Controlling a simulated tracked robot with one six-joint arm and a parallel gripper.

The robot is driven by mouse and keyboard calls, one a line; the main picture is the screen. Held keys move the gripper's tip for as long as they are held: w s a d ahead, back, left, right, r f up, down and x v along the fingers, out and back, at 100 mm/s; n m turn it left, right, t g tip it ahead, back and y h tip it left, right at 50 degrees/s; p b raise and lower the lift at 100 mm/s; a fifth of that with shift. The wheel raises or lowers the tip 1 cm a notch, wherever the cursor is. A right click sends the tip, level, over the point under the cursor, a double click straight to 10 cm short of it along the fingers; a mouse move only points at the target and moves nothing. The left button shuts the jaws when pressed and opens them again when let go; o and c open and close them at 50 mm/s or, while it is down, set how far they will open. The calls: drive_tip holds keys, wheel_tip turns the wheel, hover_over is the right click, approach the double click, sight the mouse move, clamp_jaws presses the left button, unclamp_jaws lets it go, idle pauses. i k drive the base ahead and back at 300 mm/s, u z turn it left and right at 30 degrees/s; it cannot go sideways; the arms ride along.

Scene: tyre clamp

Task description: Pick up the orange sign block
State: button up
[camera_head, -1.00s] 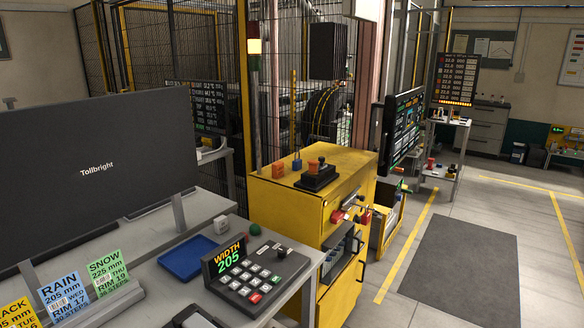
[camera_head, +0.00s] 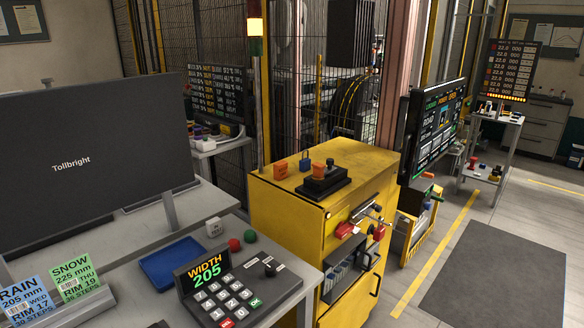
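The orange sign block (camera_head: 280,170) stands upright on top of the yellow cabinet (camera_head: 350,158), near its left edge. It is small, and the marking on its face is too small to read. A blue padlock-shaped piece (camera_head: 306,161) stands just to its right, apart from it. A black box with an orange knob and a dark lever (camera_head: 323,181) is in front and to the right on the same top. My gripper is not in view, and nothing visible touches the block.
A grey desk with a monitor (camera_head: 85,150), blue tray (camera_head: 172,262) and keypad console (camera_head: 235,290) fills the left foreground. Red padlocks (camera_head: 346,229) hang on the cabinet's front. Mesh fencing (camera_head: 225,60) stands behind. Open floor with a dark mat (camera_head: 495,275) lies right.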

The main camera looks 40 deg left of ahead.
sight(280, 168)
drive_tip(key=i, duration=2)
drive_tip(key=u, duration=3.3)
